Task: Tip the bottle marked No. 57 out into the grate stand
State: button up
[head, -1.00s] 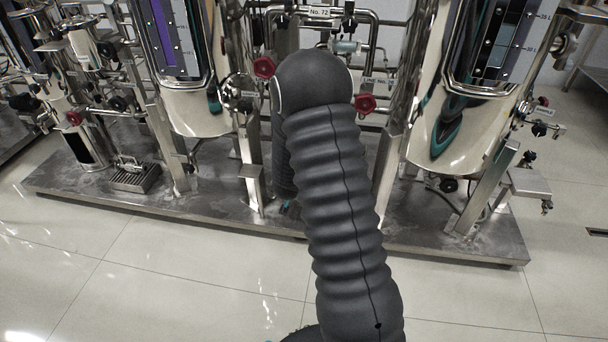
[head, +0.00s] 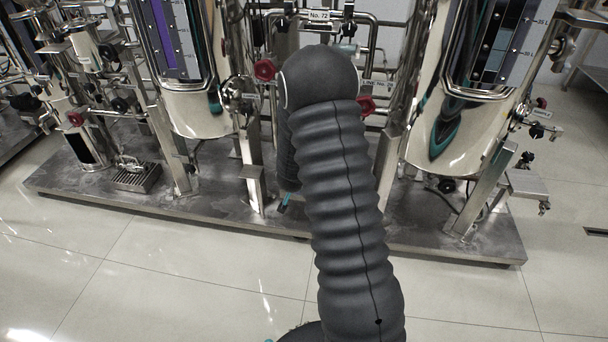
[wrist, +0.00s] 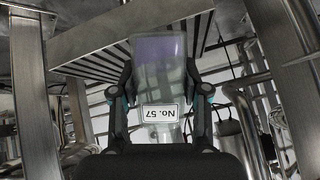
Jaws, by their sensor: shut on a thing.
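The clear bottle marked No. 57 (wrist: 158,75) is held between my gripper's fingers (wrist: 160,98) in the wrist view. Its white label reads upside down there, and a purple tint shows towards its far end. My gripper is shut on it. A slatted metal grate (wrist: 95,66) shows behind and to the left of the bottle, apparently the grate stand; the gap between them is hard to judge. In the head view my arm hides the bottle and most of my gripper; only a teal bit of the gripper (head: 285,203) shows below the arm.
Steel posts (wrist: 32,85) and pipes stand close on both sides in the wrist view. In the head view, a steel skid base (head: 215,212) carries tanks, pipes and red knobs (head: 264,70). Another slatted box (head: 137,178) sits at its left. The tiled floor in front is clear.

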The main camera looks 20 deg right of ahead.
jog(key=shift+a+f+y, duration=0.1)
jog(key=shift+a+y, duration=0.05)
jog(key=shift+y, duration=0.25)
dwell(0.4)
jog(key=shift+s+a+f+m+g+y, duration=0.1)
jog(key=shift+s+a+m+g+y, duration=0.05)
jog(key=shift+m+g+y, duration=0.2)
jog(key=shift+a+f+g+y, duration=0.1)
jog(key=shift+a+g+y, duration=0.05)
jog(key=shift+g+y, duration=0.25)
jog(key=shift+s+a+f+m+g+y+b, duration=0.1)
jog(key=shift+m+g+y+b, duration=0.15)
jog(key=shift+y+b, duration=0.4)
jog(key=shift+s+a+f+m+g+y+b, duration=0.1)
jog(key=shift+g+y+b, duration=0.2)
jog(key=shift+y+b, duration=0.3)
dwell(0.6)
dwell(0.4)
